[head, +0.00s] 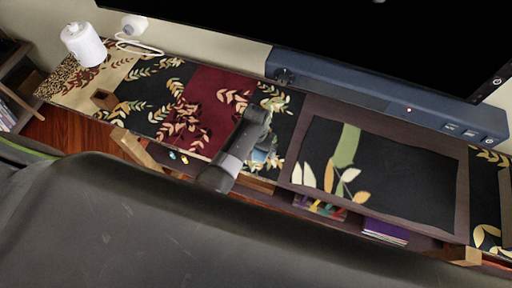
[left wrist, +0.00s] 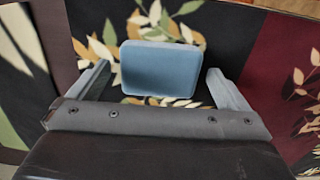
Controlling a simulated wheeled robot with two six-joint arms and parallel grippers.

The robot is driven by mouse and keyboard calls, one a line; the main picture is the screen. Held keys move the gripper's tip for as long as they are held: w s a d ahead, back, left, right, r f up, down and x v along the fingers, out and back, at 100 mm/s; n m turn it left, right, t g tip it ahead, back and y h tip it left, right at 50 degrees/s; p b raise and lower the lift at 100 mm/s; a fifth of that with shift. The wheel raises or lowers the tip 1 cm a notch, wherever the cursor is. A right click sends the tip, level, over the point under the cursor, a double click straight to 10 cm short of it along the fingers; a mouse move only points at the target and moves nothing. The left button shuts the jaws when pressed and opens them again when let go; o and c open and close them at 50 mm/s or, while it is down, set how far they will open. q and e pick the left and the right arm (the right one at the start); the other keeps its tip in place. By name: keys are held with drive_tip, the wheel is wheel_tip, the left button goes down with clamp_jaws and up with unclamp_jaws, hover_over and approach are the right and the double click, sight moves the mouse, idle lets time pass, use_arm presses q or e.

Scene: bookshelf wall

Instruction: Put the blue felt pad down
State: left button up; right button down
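The blue felt pad (left wrist: 160,68) is a rounded light-blue square in the left wrist view, over the black cloth with a leaf pattern. My left gripper (left wrist: 160,75) is open, with one finger on each side of the pad and a narrow gap showing on both sides. In the head view my left gripper (head: 262,152) is over the black leaf-patterned strip, and the pad is mostly hidden by my arm there. I cannot tell whether the pad lies flat on the cloth. My right gripper is not in view.
A blue-grey soundbar (head: 370,98) runs along the back under a dark screen (head: 330,35). A black leaf-patterned panel (head: 385,180) lies to the right. A white cylinder (head: 83,45) stands far left, near a wooden block (head: 104,99). The dark red cloth section (head: 207,105) looks clear.

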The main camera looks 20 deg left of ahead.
use_arm(q)
drive_tip(key=shift+f+b, duration=0.15)
drive_tip(key=shift+b, duration=0.35)
drive_tip(key=r, duration=0.4)
drive_tip(key=w+r, duration=0.1)
drive_tip(key=shift+d+r+b, duration=0.1)
drive_tip(key=shift+r+b, duration=0.25)
drive_tip(key=shift+r, duration=0.05)
wheel_tip(320, 180, up, 12)
drive_tip(key=p, duration=0.1)
